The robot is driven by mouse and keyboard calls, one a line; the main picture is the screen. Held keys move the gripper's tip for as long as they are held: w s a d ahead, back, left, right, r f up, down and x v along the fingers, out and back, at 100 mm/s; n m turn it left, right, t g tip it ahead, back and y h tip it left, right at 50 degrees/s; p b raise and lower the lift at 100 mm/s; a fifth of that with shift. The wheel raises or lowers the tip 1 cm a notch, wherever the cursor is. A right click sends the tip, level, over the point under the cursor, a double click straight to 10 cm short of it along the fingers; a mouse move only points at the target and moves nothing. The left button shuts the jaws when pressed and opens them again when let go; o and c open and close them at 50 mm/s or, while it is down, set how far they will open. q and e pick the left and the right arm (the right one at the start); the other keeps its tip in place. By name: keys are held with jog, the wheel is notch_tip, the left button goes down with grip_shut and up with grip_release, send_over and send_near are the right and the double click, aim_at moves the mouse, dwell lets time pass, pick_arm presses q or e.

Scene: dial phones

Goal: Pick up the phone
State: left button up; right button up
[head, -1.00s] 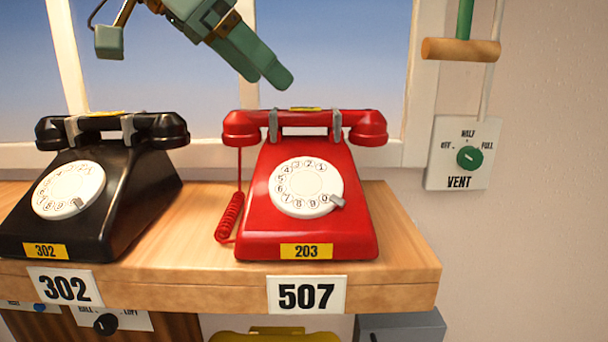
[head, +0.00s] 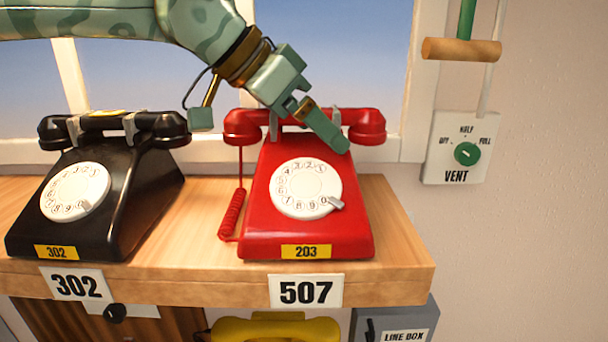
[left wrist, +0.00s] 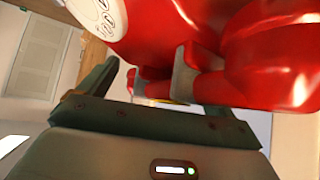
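A red dial phone (head: 265,200) stands on the wooden shelf, its handset (head: 371,126) lying across the cradle. It carries a yellow 203 tag, above a 507 plate on the shelf edge. A black dial phone (head: 128,205) with a 302 tag stands to its left, handset also on its cradle. My left gripper (head: 318,125) is over the middle of the red handset and hides part of it. In the left wrist view the gripper's fingers (left wrist: 165,90) are spread apart, with the red handset (left wrist: 275,65) close ahead; contact cannot be told. My right gripper is not in view.
The shelf (head: 405,250) has bare room right of the red phone. A window is behind. A vent dial (head: 466,153) and a hanging wooden handle (head: 461,49) are on the right wall. A yellow object (head: 275,330) and a grey line box (head: 405,322) are below.

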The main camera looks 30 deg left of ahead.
pick_arm(q)
jog(key=shift+s, duration=0.1)
jog(key=c, duration=1.5)
grip_shut()
jog(key=shift+f, duration=0.1)
